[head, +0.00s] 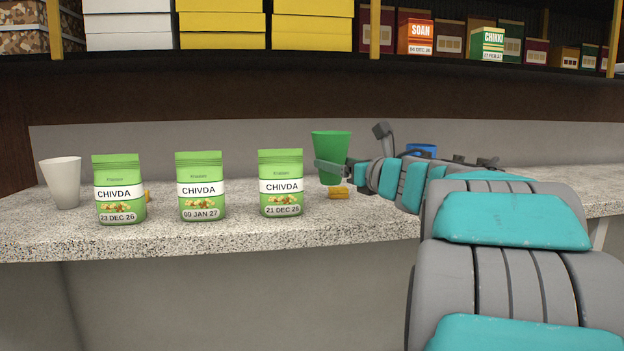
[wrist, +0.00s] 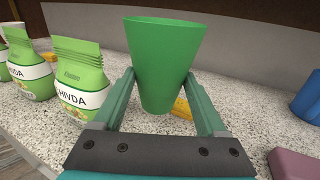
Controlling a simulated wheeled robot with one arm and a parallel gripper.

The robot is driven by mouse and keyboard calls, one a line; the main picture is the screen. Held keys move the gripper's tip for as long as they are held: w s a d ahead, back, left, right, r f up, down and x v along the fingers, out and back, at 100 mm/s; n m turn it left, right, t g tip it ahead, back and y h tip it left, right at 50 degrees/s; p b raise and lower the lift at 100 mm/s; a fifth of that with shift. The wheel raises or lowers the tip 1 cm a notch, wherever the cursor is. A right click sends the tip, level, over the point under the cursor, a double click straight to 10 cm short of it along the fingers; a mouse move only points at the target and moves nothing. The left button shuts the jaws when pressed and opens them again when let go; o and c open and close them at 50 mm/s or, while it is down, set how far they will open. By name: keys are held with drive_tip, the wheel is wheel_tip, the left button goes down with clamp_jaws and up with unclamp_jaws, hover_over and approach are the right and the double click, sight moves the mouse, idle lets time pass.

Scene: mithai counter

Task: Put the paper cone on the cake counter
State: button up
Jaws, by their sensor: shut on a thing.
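A green, tapered paper cone (head: 331,152) is upright with its wide mouth up. My gripper (head: 337,168) is shut on it, with one finger on each side, as the wrist view also shows the cone (wrist: 165,50) between the fingers (wrist: 160,85). The cone is over the speckled stone counter (head: 240,238), right of the chivda packets. I cannot tell whether its base touches the counter. A white tapered cup (head: 61,183) stands at the counter's left end.
Three green chivda packets (head: 117,190) (head: 201,187) (head: 281,184) stand in a row. A small yellow piece (head: 339,192) lies close to the cone. A blue item (wrist: 307,98) and a mauve block (wrist: 294,164) are at the right. Boxes fill the shelf above.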

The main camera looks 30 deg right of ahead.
drive_tip(key=w+d, duration=0.1)
drive_tip(key=w, duration=0.3)
drive_tip(key=w+d+f+p, duration=0.1)
drive_tip(key=w, duration=0.3)
drive_tip(key=w+d+p, duration=0.1)
drive_tip(key=w, duration=0.3)
drive_tip(key=shift+w+f, duration=0.25)
drive_tip(key=shift+w, duration=0.15)
drive_tip(key=shift+f, duration=1.7)
drive_tip(key=shift+f, duration=0.2)
drive_tip(key=o, duration=1.4)
drive_tip(key=shift+c, duration=0.2)
drive_tip(key=shift+r, duration=0.15)
